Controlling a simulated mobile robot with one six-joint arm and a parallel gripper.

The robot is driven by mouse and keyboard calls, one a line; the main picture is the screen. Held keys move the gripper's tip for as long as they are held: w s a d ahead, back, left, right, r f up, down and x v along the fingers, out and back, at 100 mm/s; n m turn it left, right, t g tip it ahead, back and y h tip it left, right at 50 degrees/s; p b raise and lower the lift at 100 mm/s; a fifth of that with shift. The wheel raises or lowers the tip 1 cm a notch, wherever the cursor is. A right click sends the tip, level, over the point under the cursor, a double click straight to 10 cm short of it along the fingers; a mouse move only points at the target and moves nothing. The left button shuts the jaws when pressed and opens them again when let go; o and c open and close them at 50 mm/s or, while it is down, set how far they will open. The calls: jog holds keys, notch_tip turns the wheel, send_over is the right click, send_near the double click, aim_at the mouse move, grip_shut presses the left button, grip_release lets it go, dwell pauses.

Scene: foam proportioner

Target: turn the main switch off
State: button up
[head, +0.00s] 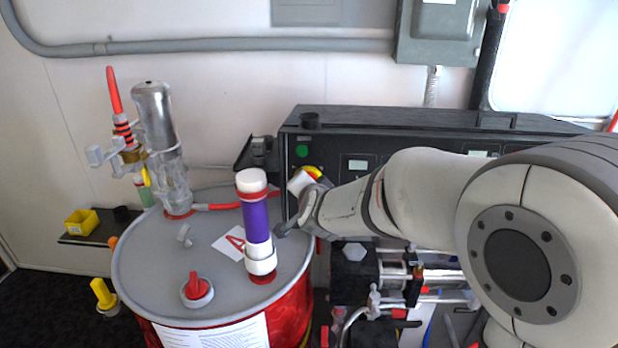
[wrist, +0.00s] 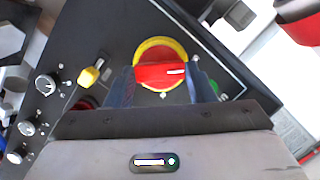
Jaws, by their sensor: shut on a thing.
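The main switch (wrist: 158,74) is a red handle on a round yellow plate, set in the black control panel. In the wrist view its handle lies roughly crosswise, with a white mark toward its right end. My gripper (wrist: 160,82) has one dark finger at each end of the red handle and is shut on it. In the head view my gripper (head: 305,192) is at the left end of the panel, and only a small bit of the switch's yellow and red (head: 314,171) shows past it.
The black panel (head: 330,141) has a green light (head: 301,151) above the switch. A yellow-tipped toggle (wrist: 90,74) and several knobs sit left of my fingers in the wrist view. A drum (head: 150,262) with a purple-banded tube (head: 256,222) stands close left of my gripper.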

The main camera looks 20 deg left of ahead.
dwell(0.6)
jog(key=o, duration=1)
jog(key=v, duration=0.7)
jog(key=shift+s+d+r, duration=0.1)
jog(key=shift+s+r, duration=0.05)
jog(key=shift+s, duration=0.25)
